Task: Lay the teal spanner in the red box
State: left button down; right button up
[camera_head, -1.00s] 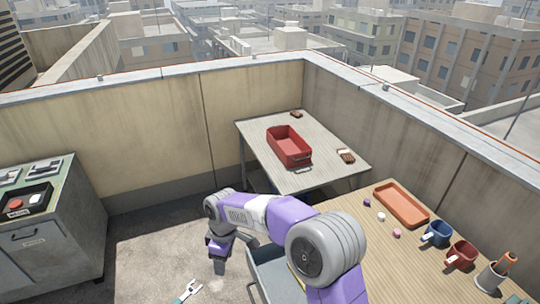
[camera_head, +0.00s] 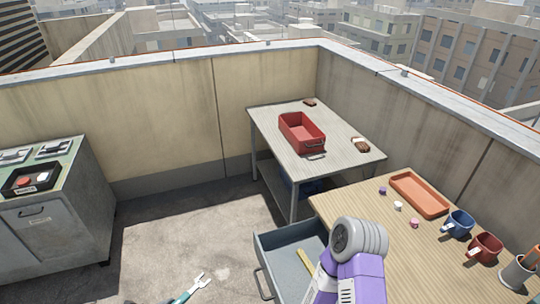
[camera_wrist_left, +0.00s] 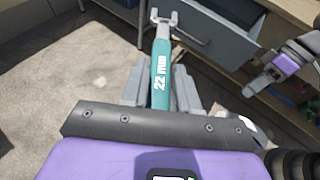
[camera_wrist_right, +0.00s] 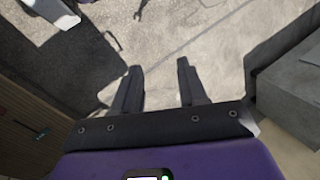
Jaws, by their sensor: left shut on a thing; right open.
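The teal spanner (camera_head: 190,290) with a pale open-ended head shows at the bottom edge of the head view. In the left wrist view the spanner (camera_wrist_left: 161,72), marked 22 mm, is held by its handle in my left gripper (camera_wrist_left: 160,88), which is shut on it. The head of the spanner points away from the gripper. The red box (camera_head: 291,137) stands on the grey far table, well beyond the spanner; its visible inside looks empty. My right gripper (camera_wrist_right: 157,70) is open and empty above the floor. Neither gripper's jaws show in the head view.
The far table (camera_head: 345,148) also bears small brown items (camera_head: 361,145). A drawer (camera_head: 280,245) stands open under the wooden table (camera_head: 370,205), with a yellow object inside. An orange tray (camera_head: 420,194) and mugs (camera_head: 459,223) sit there. A cabinet (camera_head: 60,220) stands left; floor between is clear.

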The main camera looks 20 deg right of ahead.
aim_at(308, 137)
jog(key=u, duration=0.25)
jog(key=i, duration=4.45)
jog(key=z, duration=3.6)
